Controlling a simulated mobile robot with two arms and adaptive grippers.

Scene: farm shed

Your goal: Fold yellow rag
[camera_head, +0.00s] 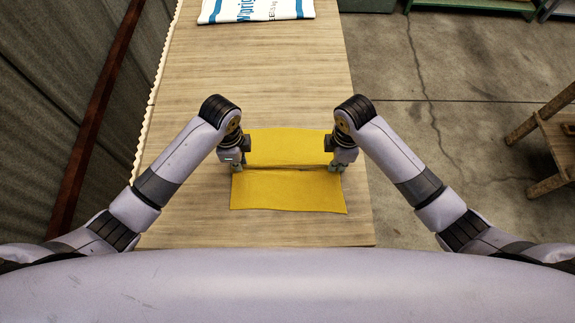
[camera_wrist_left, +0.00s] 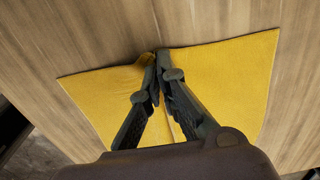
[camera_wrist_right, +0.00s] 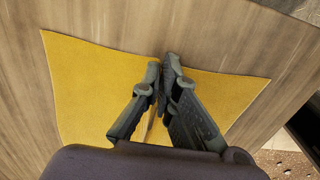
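The yellow rag (camera_head: 288,190) lies on the wooden table with a crosswise ridge or fold line across its middle. My left gripper (camera_head: 237,168) is at the left end of that ridge, and my right gripper (camera_head: 337,166) is at its right end. In the left wrist view the fingers (camera_wrist_left: 157,75) are closed together at the rag (camera_wrist_left: 225,80), with cloth bunched at the tips. In the right wrist view the fingers (camera_wrist_right: 167,75) are also closed together at the rag's edge (camera_wrist_right: 95,85). The cloth between the fingertips is mostly hidden by the fingers.
The wooden table (camera_head: 260,65) is clear around the rag. A white and blue printed cloth or bag (camera_head: 256,10) lies at the far end. A wooden stool (camera_head: 555,140) stands on the concrete floor at the right. A corrugated wall (camera_head: 50,90) runs along the left.

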